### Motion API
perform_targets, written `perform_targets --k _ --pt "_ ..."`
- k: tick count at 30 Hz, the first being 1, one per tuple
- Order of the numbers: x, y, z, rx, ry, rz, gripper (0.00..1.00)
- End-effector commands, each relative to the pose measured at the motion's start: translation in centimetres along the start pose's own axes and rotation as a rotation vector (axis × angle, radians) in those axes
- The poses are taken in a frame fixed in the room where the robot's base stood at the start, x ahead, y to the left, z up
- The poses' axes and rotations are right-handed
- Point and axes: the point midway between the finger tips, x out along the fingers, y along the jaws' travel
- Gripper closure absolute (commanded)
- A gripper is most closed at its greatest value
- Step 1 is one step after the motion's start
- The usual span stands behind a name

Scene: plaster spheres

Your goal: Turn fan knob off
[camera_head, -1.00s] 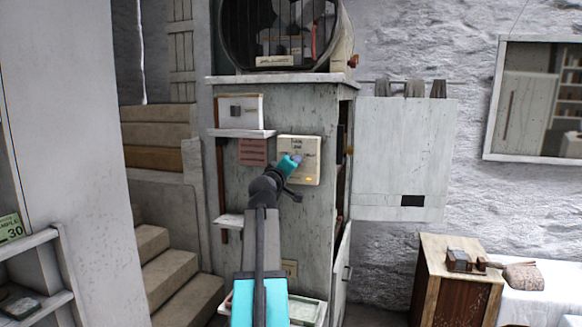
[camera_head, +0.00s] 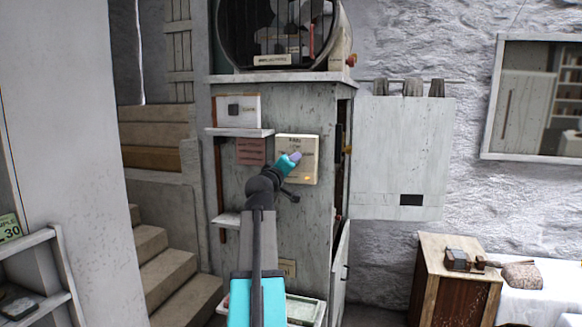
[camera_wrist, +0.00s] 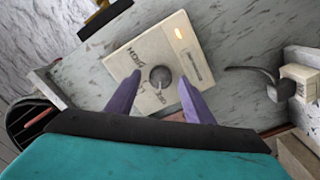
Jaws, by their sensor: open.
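The fan knob (camera_wrist: 160,76) is a round grey dial on a cream control plate (camera_head: 309,150). The plate is fixed to the front of a worn grey cabinet, and it also fills the middle of the wrist view (camera_wrist: 190,47). A small orange light glows on the plate. My gripper (camera_head: 293,158) is in front of the plate. In the wrist view my gripper (camera_wrist: 155,97) is open, with its two purple fingers apart and the knob showing between and beyond their tips. I cannot tell whether either finger touches the plate. In the head view my gripper hides part of the plate and the knob.
A round caged fan (camera_head: 280,30) stands on top of the cabinet (camera_head: 255,200). A small shelf (camera_head: 240,132) sticks out left of the plate. A cabinet door (camera_head: 400,150) stands open on the right. Stairs (camera_head: 160,250) are to the left.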

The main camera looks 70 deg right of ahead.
Motion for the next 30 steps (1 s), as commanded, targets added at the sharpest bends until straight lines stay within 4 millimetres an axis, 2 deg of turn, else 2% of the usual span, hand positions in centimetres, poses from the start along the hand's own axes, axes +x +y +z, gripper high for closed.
perform_targets --k 21,30 --pt "-9.4 -0.1 0.2 -0.001 0.001 0.001 0.52" --pt "-12.2 0.0 0.1 -0.001 0.001 0.002 0.52"
